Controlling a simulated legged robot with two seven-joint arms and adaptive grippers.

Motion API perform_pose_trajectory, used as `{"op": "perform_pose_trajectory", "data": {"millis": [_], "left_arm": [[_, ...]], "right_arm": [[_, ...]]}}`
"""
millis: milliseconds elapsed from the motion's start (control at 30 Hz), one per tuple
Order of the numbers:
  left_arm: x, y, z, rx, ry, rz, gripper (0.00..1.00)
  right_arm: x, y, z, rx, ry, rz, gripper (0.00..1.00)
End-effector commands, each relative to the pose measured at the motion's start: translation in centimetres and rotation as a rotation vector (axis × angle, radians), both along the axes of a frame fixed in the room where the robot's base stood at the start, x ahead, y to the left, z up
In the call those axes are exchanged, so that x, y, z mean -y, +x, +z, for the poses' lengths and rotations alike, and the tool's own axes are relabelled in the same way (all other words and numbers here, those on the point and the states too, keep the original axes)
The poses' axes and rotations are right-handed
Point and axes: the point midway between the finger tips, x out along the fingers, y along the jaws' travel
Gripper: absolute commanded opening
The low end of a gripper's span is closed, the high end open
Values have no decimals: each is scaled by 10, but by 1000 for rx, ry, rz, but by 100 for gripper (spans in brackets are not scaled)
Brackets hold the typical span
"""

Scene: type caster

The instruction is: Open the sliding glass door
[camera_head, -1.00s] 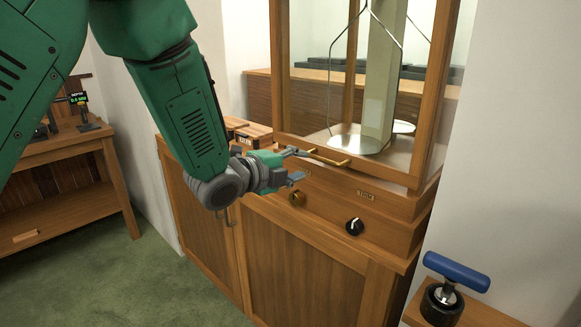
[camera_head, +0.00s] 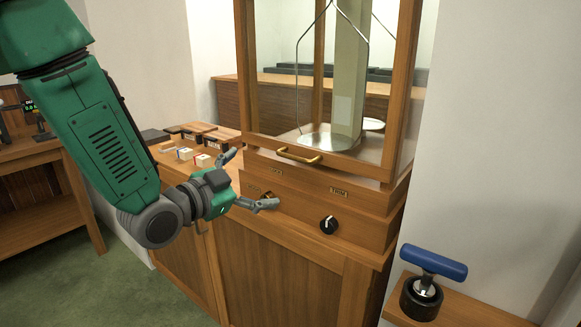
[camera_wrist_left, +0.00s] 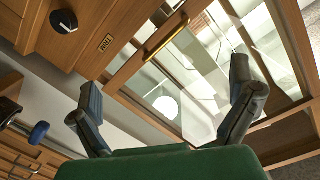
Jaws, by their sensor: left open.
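The glass door (camera_head: 335,90) of a wooden balance case stands above a wooden base, with a scale pan and post behind the glass. Its brass handle (camera_head: 298,156) is a horizontal bar on the lower wooden rail. My left gripper (camera_head: 250,180) is open and empty, in front of the base, left of and a little below the handle, apart from it. In the left wrist view the open fingers (camera_wrist_left: 172,100) stand wide apart, and the brass handle (camera_wrist_left: 166,36) shows beyond them. I cannot see my right gripper.
The base carries a black knob (camera_head: 328,225) at the right. Small boxes (camera_head: 200,158) lie on the cabinet top, left of the case. A blue T-handled tool (camera_head: 432,262) stands on a wooden ledge at the lower right. Another wooden table (camera_head: 50,160) is at the left.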

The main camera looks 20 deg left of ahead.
Motion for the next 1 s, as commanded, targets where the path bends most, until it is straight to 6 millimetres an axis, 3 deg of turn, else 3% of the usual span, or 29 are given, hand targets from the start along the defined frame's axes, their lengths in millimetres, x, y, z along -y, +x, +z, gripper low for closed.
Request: {"op": "perform_pose_trajectory", "data": {"millis": [100, 200, 367, 567, 1000], "left_arm": [[1, -9, -5, -66, -309, 25, 100], [2, -13, -3, -101, -472, 32, 100], [7, -10, -1, -119, -557, 35, 100], [15, 17, -2, -120, -557, 34, 100], [43, 98, -2, -119, -556, 34, 100]], "right_arm": [[0, 0, -12, 0, 0, 0, 40], [0, 0, -15, 0, 0, 0, 40], [0, 0, -15, 0, 0, 0, 40], [0, 0, -14, 0, 0, 0, 40], [0, 0, -14, 0, 0, 0, 40]]}}
